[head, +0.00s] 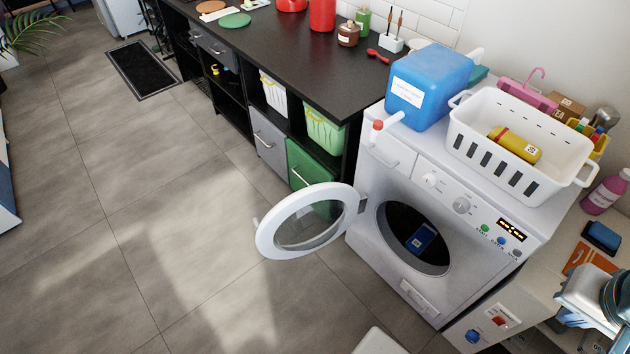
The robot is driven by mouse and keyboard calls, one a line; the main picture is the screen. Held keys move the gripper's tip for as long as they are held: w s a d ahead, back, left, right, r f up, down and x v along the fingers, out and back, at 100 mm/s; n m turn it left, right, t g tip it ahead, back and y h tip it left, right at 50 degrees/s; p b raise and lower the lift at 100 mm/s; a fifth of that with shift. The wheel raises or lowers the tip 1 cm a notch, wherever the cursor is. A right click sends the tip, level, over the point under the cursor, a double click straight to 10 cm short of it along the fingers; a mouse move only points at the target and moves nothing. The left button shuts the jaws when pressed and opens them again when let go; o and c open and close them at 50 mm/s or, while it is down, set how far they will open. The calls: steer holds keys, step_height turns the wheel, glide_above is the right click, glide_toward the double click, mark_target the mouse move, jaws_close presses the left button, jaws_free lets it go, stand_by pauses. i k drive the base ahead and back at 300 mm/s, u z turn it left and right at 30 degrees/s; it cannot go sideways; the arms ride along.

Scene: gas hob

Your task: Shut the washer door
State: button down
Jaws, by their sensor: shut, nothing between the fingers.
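The washer (400,250) is a white front loader standing at the right of the head view. Its round door (268,236), a white ring with a glass middle, stands wide open, swung out to the left from a hinge (353,200) on the left side of the opening. A small handle shows at the door's left edge. The dark drum opening (402,222) is uncovered, and a blue item with a pale label (421,239) lies inside.
A white basket (520,145) with a yellow bottle and a blue container (428,88) stand on the washer. A black counter unit (290,65) with a green drawer (312,170) stands behind the door. The grey floor (160,220) left of the door is clear.

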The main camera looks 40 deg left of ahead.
mark_target(352, 203)
steer(key=u, duration=3)
steer(key=i, duration=3.15)
steer(key=z, duration=4.25)
